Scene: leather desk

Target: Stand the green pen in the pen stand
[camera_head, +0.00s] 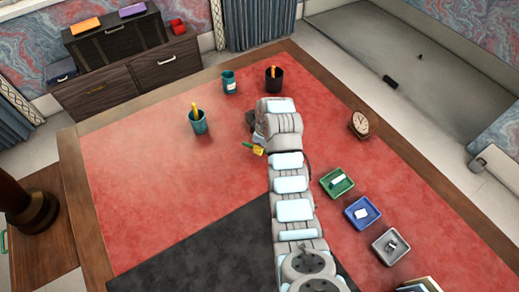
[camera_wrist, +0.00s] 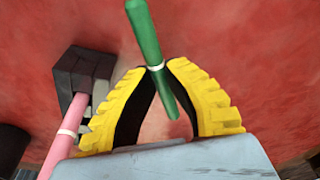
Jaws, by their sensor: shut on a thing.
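The green pen (camera_wrist: 146,38) is held between the yellow-ridged fingertips of my gripper (camera_wrist: 158,72) in the wrist view. It lies tilted, with a pale band near the fingertips and its narrower end between the fingers. In the head view my gripper (camera_head: 258,150) is over the red desk top, and a bit of the green pen (camera_head: 247,144) sticks out to its left. A dark grey block (camera_wrist: 80,76) with a pink pen (camera_wrist: 68,135) by it is left of my gripper in the wrist view. I cannot tell for sure which holder is the pen stand.
A teal cup (camera_head: 198,124) with a yellow pen, a smaller teal cup (camera_head: 229,85) and a black cup (camera_head: 273,80) stand farther back. A clock (camera_head: 359,123) and green (camera_head: 336,184), blue (camera_head: 363,213) and grey (camera_head: 391,246) trays are right of my arm. The desk's left is clear.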

